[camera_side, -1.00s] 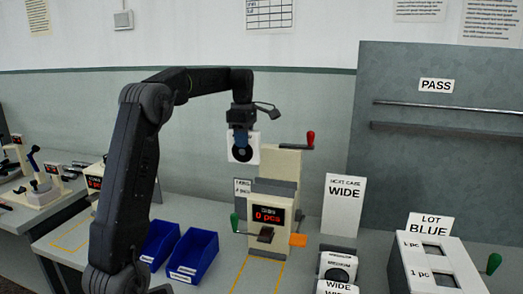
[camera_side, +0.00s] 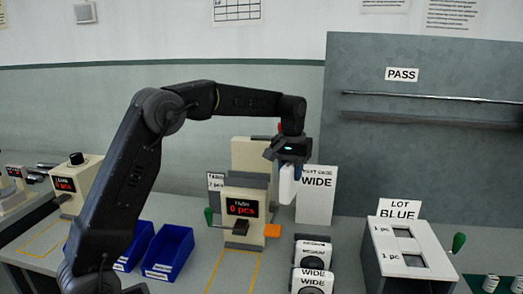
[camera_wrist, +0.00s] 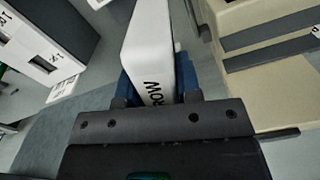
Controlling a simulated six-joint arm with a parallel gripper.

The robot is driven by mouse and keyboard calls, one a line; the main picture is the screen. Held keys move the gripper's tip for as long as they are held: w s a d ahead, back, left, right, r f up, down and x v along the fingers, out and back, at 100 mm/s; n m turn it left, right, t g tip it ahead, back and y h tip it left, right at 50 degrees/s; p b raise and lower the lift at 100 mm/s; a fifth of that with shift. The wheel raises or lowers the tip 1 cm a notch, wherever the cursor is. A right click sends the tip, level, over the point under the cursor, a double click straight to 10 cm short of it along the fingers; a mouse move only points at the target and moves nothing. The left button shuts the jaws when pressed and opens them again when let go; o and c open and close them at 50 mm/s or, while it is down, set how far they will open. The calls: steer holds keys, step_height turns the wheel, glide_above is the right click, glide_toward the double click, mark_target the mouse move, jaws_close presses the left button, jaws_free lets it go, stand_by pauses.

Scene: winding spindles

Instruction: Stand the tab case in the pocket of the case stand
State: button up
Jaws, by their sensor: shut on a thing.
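My gripper (camera_side: 291,168) is shut on a white case, which I take to be the tab case (camera_side: 287,188). In the side view it hangs nearly upright and edge-on, in front of the WIDE sign. In the wrist view the case (camera_wrist: 150,50) sits between blue fingers, with "ROW" lettering readable on it. A rack at front centre-right holds white cases labelled MEDIUM (camera_side: 313,243) and WIDE (camera_side: 312,274). I cannot tell for sure which part is the case stand's pocket; the held case is above and apart from the rack.
A beige winding machine (camera_side: 246,193) with a "0 pcs" display stands left of the held case. The WIDE sign (camera_side: 318,200) stands behind it. A LOT BLUE box (camera_side: 400,253) is at the right. Blue bins (camera_side: 170,250) stand at the left.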

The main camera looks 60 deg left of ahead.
steer(key=w+d+f+m, duration=0.3)
steer(key=d+f+m, duration=0.1)
steer(key=d+f, duration=0.2)
steer(key=w+a+f+n, duration=0.2)
steer(key=w+f+n, duration=0.1)
steer(key=n, duration=0.9)
steer(key=w+a+f+n, duration=0.2)
steer(key=w+f+n, duration=0.1)
steer(key=n, duration=1)
steer(key=shift+w+a, duration=0.15)
steer(key=shift+w, duration=0.05)
steer(key=shift+f, duration=2.95)
steer(key=shift+f, duration=2.1)
steer(key=o, duration=1.1)
